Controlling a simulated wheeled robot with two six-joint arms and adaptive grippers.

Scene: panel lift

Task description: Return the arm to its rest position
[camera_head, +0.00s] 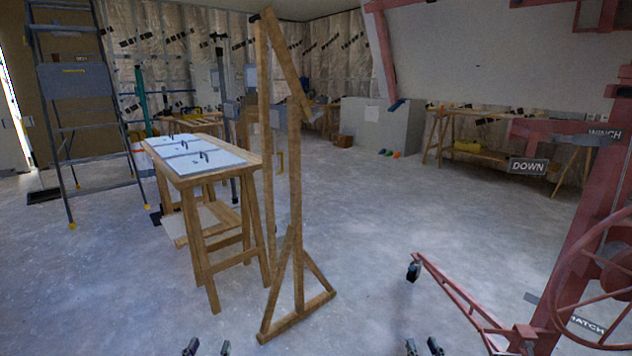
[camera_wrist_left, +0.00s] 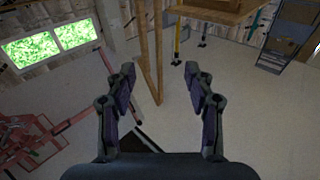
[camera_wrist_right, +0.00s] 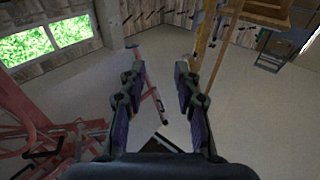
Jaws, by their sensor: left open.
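My left gripper (camera_head: 206,347) shows only its fingertips at the bottom edge of the head view, left of centre. In the left wrist view the left gripper (camera_wrist_left: 160,95) has its fingers spread with nothing between them. My right gripper (camera_head: 424,347) shows its fingertips at the bottom edge of the head view, right of centre. In the right wrist view the right gripper (camera_wrist_right: 157,90) has its fingers apart and empty. Both grippers are clear of the things around them. The arms themselves are mostly out of the head view.
A wooden T-shaped prop (camera_head: 297,200) stands upright ahead, beside a wooden table (camera_head: 207,178) with white sheets. A red panel lift (camera_head: 565,270) with a wheel stands at the right, one leg reaching inward. A ladder (camera_head: 75,90) stands at the left. The middle floor is clear.

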